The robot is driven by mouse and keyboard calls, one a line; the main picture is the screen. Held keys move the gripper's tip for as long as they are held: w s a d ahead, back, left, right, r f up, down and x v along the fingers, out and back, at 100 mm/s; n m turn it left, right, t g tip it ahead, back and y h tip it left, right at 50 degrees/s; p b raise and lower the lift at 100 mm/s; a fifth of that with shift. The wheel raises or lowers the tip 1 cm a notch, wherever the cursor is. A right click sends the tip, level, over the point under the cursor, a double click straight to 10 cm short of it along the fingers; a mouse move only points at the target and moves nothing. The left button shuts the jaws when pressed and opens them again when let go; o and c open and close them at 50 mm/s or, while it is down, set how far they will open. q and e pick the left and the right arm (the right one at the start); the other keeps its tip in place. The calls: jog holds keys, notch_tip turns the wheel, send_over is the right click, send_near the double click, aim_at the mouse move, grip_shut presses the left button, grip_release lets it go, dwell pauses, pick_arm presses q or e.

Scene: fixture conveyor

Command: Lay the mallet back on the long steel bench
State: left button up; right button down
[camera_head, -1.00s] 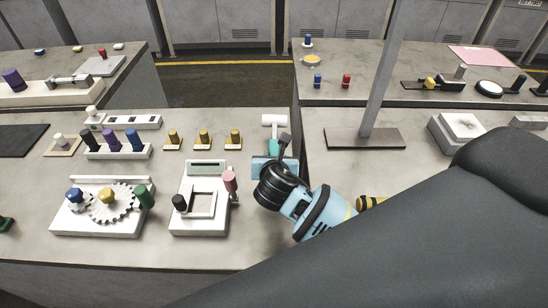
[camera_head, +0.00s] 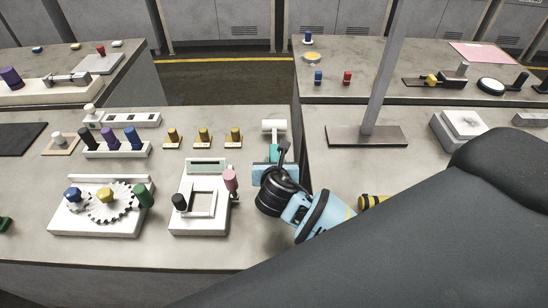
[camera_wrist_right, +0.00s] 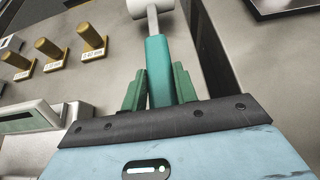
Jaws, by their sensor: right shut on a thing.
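The mallet has a white head (camera_head: 274,127) and a teal handle. My right gripper (camera_head: 275,163) is shut on the handle, near the right end of the near grey bench (camera_head: 255,225). In the right wrist view, the teal handle (camera_wrist_right: 158,68) stands between the two green fingers, with the white head (camera_wrist_right: 150,8) beyond them. Whether the mallet touches the bench top or hangs above it I cannot tell. My left gripper is not in view.
A white fixture with a square frame (camera_head: 198,222) stands left of the gripper. Several brass pegs on small bases (camera_head: 204,136) are behind it. A narrow gap separates this bench from the right bench, which bears a steel post on a plate (camera_head: 345,136).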

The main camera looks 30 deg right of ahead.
jog(key=shift+f, duration=0.75)
dwell(0.7)
jog(key=c, duration=1)
grip_release()
jog(key=shift+v, duration=3.9)
jog(key=shift+s, duration=0.1)
